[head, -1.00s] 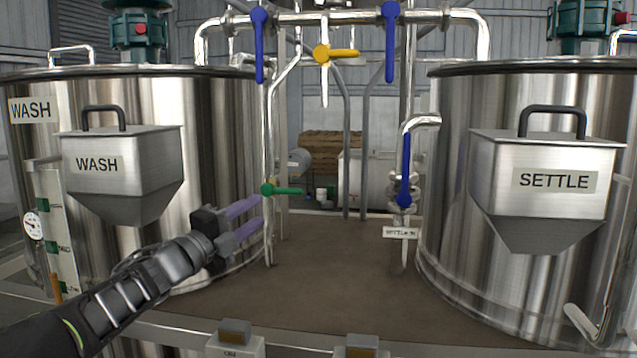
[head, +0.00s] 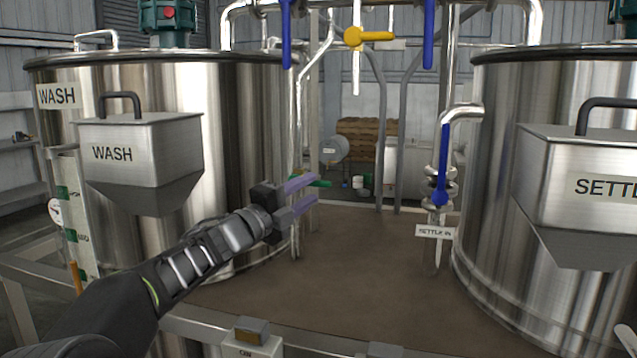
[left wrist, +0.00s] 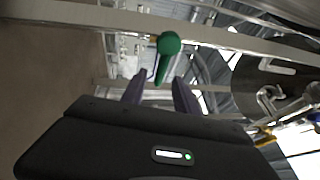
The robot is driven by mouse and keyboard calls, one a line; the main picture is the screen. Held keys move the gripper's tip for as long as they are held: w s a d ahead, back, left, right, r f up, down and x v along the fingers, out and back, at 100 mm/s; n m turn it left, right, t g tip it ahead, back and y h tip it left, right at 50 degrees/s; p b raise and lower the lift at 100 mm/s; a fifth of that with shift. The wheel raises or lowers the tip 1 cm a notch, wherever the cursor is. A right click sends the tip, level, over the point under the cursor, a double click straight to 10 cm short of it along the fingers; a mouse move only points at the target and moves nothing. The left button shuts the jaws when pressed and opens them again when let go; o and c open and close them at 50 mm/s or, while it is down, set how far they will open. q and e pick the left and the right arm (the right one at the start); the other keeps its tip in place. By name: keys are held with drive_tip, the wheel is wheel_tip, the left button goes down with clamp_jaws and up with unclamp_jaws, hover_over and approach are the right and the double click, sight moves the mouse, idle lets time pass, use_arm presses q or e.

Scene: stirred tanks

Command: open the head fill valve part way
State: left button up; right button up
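My left gripper (head: 306,193) is open, with its two purple fingers apart. It is in front of a green-handled valve (head: 325,184) on the thin upright pipe beside the wash tank. The upper finger covers part of the green handle in the head view. In the left wrist view the green handle (left wrist: 168,45) points toward the gap between the fingers (left wrist: 158,92); contact cannot be told. A yellow-handled valve (head: 375,36) sits on the overhead pipes. I see no label naming the head fill valve. My right gripper is not in view.
The wash tank (head: 240,120) stands left with its hopper (head: 150,150). The settle tank (head: 500,110) stands right. Blue valve handles (head: 287,35) hang above, and another (head: 442,165) is above the settle tag (head: 435,231). The brown deck (head: 370,270) between the tanks is clear.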

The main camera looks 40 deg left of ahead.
sight(318, 184)
use_arm(q)
drive_tip(key=w, duration=0.4)
drive_tip(key=shift+w+d+r+p, duration=0.15)
drive_tip(key=shift+r+p, duration=0.15)
drive_tip(key=shift+r, duration=0.1)
drive_tip(key=shift+c, duration=0.5)
clamp_jaws()
drive_tip(key=shift+f, duration=0.1)
idle(0.4)
